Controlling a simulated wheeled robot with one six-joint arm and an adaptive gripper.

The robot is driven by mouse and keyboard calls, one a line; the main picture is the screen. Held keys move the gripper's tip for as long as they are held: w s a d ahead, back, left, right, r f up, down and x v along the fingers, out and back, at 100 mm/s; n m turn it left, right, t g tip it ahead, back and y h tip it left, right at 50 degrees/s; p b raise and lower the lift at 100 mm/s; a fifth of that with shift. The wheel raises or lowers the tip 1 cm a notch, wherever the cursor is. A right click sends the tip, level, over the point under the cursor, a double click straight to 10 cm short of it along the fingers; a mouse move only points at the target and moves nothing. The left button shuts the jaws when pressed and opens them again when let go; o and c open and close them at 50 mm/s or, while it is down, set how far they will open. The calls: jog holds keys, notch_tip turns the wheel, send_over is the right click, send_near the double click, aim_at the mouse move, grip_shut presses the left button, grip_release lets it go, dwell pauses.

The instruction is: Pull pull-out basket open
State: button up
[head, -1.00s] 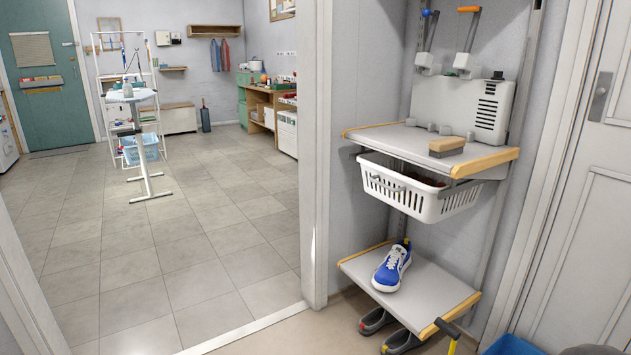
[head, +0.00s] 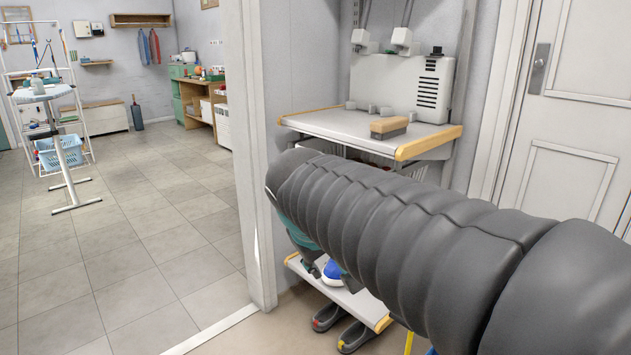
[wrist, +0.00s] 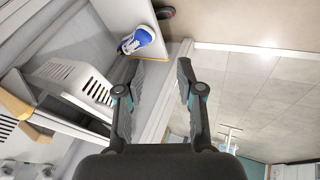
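The white pull-out basket (wrist: 84,80) shows in the wrist view at the left, with its slotted side facing my gripper. In the head view my dark arm covers nearly all of it below the upper shelf. My gripper (wrist: 160,70) is open, its two fingers spread apart with nothing between them. It is to the side of the basket and apart from it in the wrist view. In the head view the gripper is mostly hidden behind my arm, so its exact distance from the basket cannot be told.
The upper shelf (head: 352,124) carries a wooden-backed brush (head: 389,127). A blue and white shoe (wrist: 137,40) rests on the lower shelf (head: 356,300), with dark footwear below. A door frame edge (head: 252,180) stands close on the left. Tiled floor lies open beyond it.

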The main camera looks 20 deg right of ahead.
jog(key=w+d+r+n+h+b, duration=0.15)
jog(key=w+h+b, duration=0.3)
jog(key=w, duration=1.25)
jog(key=w+d+n+h+b, duration=0.15)
jog(key=w+h+b, duration=0.35)
jog(key=w, duration=1.1)
jog(key=shift+m+t+h, duration=0.4)
jog(key=shift+m+h, duration=0.1)
jog(key=shift+h, duration=0.15)
jog(key=x, duration=0.7)
jog(key=p+x, duration=0.1)
jog(key=x, duration=0.6)
jog(key=shift+w+d+r, duration=0.1)
jog(key=shift+d+r, duration=0.1)
jog(key=shift+d, duration=0.15)
grip_shut()
